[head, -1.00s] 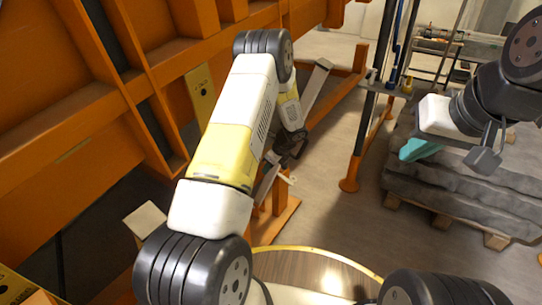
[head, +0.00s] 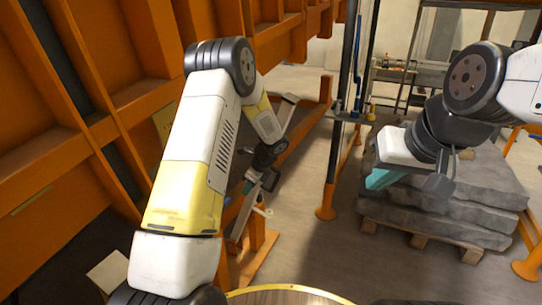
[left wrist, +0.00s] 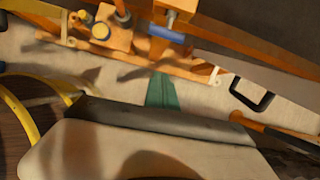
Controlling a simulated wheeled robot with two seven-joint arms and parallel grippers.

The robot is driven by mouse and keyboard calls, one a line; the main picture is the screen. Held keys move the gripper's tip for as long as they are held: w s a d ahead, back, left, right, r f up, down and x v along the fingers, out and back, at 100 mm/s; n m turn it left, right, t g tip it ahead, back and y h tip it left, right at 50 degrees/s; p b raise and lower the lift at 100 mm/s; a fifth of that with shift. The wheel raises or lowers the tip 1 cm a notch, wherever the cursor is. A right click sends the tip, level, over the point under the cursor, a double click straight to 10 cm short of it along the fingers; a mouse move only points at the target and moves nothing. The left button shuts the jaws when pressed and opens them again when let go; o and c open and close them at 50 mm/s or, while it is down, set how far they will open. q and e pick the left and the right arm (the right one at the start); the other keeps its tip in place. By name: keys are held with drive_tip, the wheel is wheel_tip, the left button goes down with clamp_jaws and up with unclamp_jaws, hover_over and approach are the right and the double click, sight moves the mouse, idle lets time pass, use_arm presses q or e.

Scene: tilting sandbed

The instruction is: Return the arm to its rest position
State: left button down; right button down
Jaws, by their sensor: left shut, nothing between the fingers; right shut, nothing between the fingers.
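My left arm, white and yellow, rises at the left of the head view and bends down at a black elbow. Its gripper (head: 268,180) is small and dark, beside the orange frame; its jaws are shut and empty, though fingertip detail is too small to see. In the left wrist view a green piece (left wrist: 160,92) shows beyond the pale, dark-edged body in the foreground. My right arm comes in from the right. Its gripper (head: 440,183) is shut and empty, seen in front of the grey slabs, with a teal part beside it.
A large orange ribbed structure (head: 75,90) fills the left. An orange-footed post (head: 330,170) stands mid-view. Grey slabs (head: 480,195) lie stacked on a wooden pallet (head: 420,240) at right. The left wrist view shows an orange bar (left wrist: 125,60) with a blue handle (left wrist: 166,34).

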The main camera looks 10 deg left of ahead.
use_arm(q)
drive_tip(key=s+r+n+t+h, duration=0.1)
drive_tip(key=s+r+n, duration=0.45)
drive_tip(key=r, duration=0.45)
drive_tip(key=s+r+n+h, duration=0.2)
drive_tip(key=s+r+n, duration=0.2)
drive_tip(key=s+r, duration=0.5)
drive_tip(key=s+d+r+n+t+h, duration=0.1)
drive_tip(key=s+r+n+h, duration=0.1)
drive_tip(key=s+r+n, duration=0.3)
drive_tip(key=s+d+r+n+t+h, duration=0.1)
drive_tip(key=s+r+n, duration=0.4)
drive_tip(key=s, duration=0.8)
drive_tip(key=shift+s+d+r+n+t+h, duration=0.15)
drive_tip(key=shift+d+r+n+t+h, duration=0.25)
drive_tip(key=shift+d+n+t, duration=0.25)
